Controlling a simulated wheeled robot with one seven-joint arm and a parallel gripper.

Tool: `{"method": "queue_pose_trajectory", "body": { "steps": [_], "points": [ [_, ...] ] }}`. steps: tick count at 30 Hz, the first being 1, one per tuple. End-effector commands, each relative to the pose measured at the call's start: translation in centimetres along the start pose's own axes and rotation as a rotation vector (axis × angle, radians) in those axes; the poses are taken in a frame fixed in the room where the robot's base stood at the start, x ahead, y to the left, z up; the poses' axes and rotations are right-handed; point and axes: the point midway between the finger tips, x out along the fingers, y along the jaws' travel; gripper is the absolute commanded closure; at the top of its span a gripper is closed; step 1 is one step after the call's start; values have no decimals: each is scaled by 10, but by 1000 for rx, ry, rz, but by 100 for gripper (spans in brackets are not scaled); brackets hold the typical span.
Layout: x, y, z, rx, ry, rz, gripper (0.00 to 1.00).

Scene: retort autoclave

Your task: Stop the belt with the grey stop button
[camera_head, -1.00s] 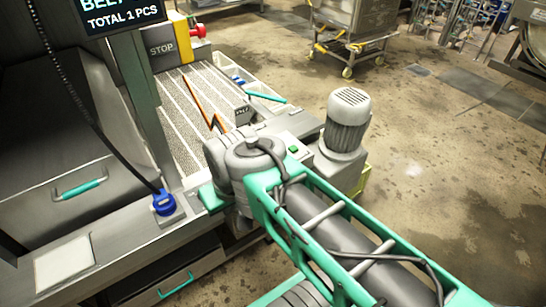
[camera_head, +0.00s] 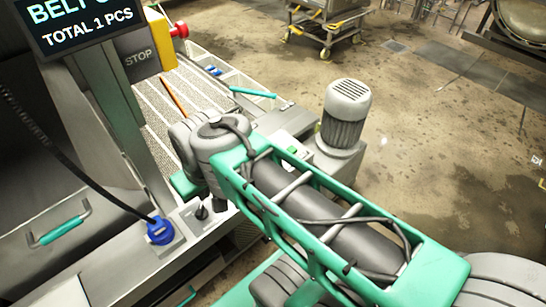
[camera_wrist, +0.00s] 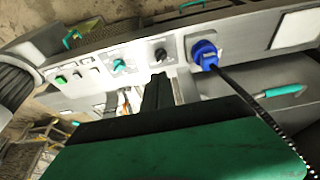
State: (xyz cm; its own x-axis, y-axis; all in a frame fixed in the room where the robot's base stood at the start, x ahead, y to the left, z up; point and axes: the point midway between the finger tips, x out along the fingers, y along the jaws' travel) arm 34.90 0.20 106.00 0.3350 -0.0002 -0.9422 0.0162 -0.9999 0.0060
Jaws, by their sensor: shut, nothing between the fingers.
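In the wrist view, a control panel (camera_wrist: 125,62) crosses the picture. At its left are a green button (camera_wrist: 61,80) and, just right of it, a small grey button (camera_wrist: 77,74), too small to read any label. My gripper (camera_wrist: 157,92) shows as dark fingers, shut and empty, pointing at the panel below the black knob (camera_wrist: 160,54). It is to the right of the grey button and apart from it. In the head view my arm hides the fingertips and the grey button. The belt (camera_head: 200,92) lies beyond my arm with an orange rod over it.
A teal knob (camera_wrist: 121,66) sits between the buttons and the black knob. A blue plug (camera_head: 160,230) with a black cable stands nearby. A STOP plate (camera_head: 138,57) with a red button (camera_head: 180,30) is at the belt's far side. A grey motor (camera_head: 346,112) stands to the right.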

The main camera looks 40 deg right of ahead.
Motion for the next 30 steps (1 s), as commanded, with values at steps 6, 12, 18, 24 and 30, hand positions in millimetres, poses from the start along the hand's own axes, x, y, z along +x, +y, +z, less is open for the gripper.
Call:
{"method": "queue_pose_trajectory", "body": {
  "steps": [6, 12, 18, 24, 30],
  "points": [
    [19, 22, -22, -98, 9, -17, 100],
    [77, 120, -75, -452, 126, -84, 100],
    [114, 244, -75, -763, 343, -45, 100],
    [119, 309, -53, -924, 473, 49, 100],
    [117, 316, -51, -951, 491, 67, 100]
  ]
}}
